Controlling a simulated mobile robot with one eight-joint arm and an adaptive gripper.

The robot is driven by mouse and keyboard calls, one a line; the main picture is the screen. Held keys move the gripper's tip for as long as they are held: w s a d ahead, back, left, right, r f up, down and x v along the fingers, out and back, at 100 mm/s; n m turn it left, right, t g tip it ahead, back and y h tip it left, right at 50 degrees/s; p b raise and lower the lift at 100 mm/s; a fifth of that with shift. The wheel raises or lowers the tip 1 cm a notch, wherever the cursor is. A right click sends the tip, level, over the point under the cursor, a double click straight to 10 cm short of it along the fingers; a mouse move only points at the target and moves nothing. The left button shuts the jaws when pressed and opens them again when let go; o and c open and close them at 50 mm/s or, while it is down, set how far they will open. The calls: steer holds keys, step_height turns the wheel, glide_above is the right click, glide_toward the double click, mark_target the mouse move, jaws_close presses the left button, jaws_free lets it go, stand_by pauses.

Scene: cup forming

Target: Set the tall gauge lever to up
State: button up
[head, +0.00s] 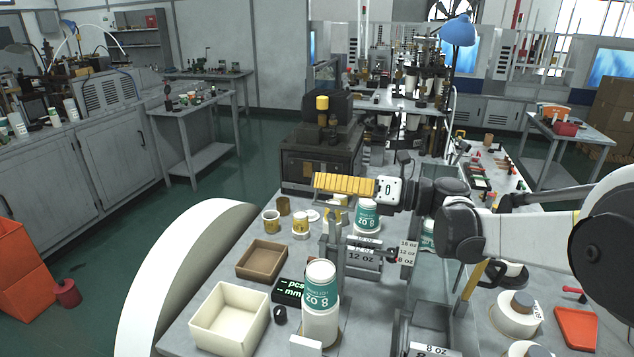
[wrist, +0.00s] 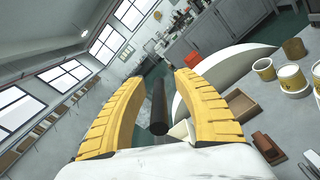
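My gripper (head: 318,183) points left above the workbench, with its yellow fingers level. In the wrist view its two fingers (wrist: 161,78) stand apart. A dark rod (wrist: 159,108) shows between them with a gap on each side; it may be the lever handle, but I cannot tell how far off it is. Below my gripper in the head view is a grey metal gauge frame (head: 362,268) with a 12 oz label and a size plate (head: 408,253) reading 16, 12 and 8 oz. The lever's setting cannot be made out there.
A stack of 8 oz cups (head: 321,285) stands in front of the frame, and another 8 oz cup (head: 367,217) stands just below my gripper. A brown tray (head: 262,260), a cream bin (head: 230,318) and a display (head: 289,291) lie left. A dark machine (head: 318,160) stands behind.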

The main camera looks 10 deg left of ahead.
steer(key=d, duration=1)
steer(key=shift+s+d, duration=0.25)
steer(key=shift+s, duration=0.15)
